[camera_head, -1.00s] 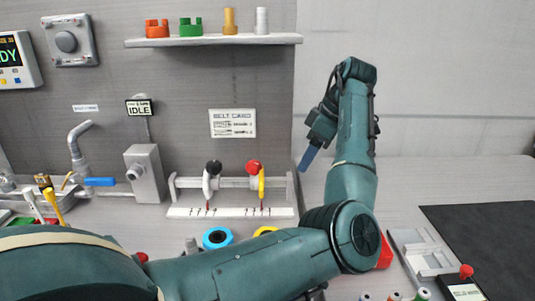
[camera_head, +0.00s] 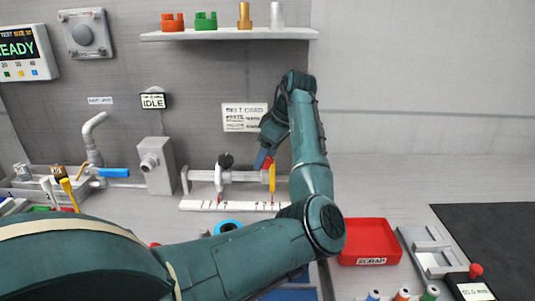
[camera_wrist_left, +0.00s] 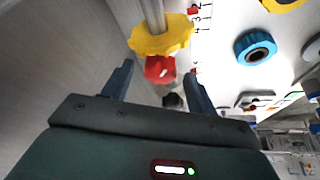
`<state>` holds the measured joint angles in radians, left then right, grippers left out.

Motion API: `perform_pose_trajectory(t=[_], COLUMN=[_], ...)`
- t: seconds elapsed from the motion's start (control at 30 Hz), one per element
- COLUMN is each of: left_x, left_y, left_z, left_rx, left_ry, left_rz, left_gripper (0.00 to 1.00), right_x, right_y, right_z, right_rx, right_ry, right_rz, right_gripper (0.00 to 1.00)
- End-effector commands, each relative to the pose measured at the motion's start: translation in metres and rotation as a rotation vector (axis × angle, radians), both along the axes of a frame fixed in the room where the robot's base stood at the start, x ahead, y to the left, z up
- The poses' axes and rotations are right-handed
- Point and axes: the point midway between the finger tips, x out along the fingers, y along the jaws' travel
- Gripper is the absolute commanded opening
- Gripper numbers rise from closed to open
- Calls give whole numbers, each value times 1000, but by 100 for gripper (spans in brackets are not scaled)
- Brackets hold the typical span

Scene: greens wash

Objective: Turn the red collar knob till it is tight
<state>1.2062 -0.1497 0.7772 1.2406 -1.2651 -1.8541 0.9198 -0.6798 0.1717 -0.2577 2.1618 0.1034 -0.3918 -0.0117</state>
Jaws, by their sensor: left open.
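The red collar knob (camera_head: 269,163) sits on the yellow collar (camera_head: 272,178) at the right part of a white rail. My left gripper (camera_head: 262,160) has come down beside the knob and partly covers it in the head view. In the left wrist view, the red knob (camera_wrist_left: 160,69) lies between the open fingertips of my left gripper (camera_wrist_left: 156,75), with the yellow collar (camera_wrist_left: 158,38) just beyond. The fingers stand apart from it on both sides, and contact is not visible. My right gripper is not in view.
A black knob (camera_head: 225,160) sits on the same rail to the left. A blue ring (camera_head: 228,227) lies in front of the scale. A red scrap tray (camera_head: 372,238) stands right of my arm. A shelf (camera_head: 230,34) with colored parts hangs above.

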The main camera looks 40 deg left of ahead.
Motion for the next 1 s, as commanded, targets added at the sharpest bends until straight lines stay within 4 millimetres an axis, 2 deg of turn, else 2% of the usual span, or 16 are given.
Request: perform_pose_trajectory(t=[0.27, 0.83, 1.0], left_x=[0, 0, 0], left_y=[1, 0, 0], left_z=[-2, -2, -1], left_rx=[0, 0, 0], left_ry=[0, 1, 2], left_rz=[1, 0, 9], left_gripper=[58, 14, 14], right_x=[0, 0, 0], right_y=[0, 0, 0], right_z=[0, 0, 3], right_rx=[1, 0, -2], right_ry=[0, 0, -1], right_rz=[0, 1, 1], right_gripper=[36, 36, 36])
